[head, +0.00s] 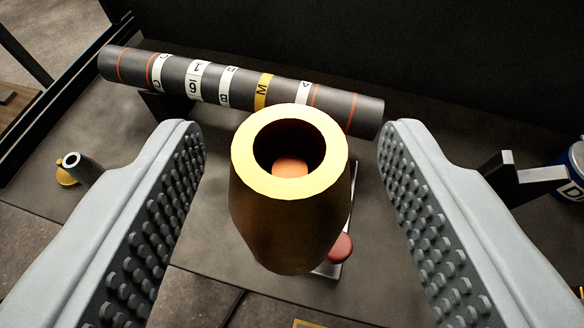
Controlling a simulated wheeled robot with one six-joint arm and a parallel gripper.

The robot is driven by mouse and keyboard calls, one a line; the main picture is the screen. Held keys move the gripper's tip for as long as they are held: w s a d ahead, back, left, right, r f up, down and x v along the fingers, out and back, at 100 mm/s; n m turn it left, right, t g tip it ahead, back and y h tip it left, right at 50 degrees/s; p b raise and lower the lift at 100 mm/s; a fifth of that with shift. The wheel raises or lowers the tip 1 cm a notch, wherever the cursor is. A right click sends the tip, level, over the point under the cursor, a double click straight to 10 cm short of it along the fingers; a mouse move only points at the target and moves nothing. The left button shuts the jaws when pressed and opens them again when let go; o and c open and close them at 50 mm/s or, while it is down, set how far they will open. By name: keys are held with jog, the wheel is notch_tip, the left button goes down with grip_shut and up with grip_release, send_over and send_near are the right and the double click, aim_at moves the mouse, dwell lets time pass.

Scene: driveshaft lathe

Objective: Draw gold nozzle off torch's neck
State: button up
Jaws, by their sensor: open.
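The gold nozzle (285,225) stands in the middle of the head view, its open round end facing the camera. Inside its bore a small orange-copper tip shows. My gripper (290,165) is open, with one studded jaw on the left of the nozzle and the other on the right. There is a clear gap between the nozzle and each jaw, and neither touches it. The torch's neck is hidden behind the nozzle. A reddish rounded part (341,247) and a pale metal strip (330,269) show below and behind the nozzle; I cannot tell whether they belong to the torch.
A dark grey shaft (225,85) with orange, white and yellow lettered bands lies across the back on a support. A small nozzle-like piece with a brass base (68,172) lies at the left. A dark bracket (522,178) and a blue can (570,182) stand at the right.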

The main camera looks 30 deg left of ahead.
aim_at(293, 147)
jog(key=shift+w+a+f, duration=0.1)
jog(key=shift+w, duration=0.05)
grip_shut()
dwell(0.4)
jog(key=shift+r, duration=3)
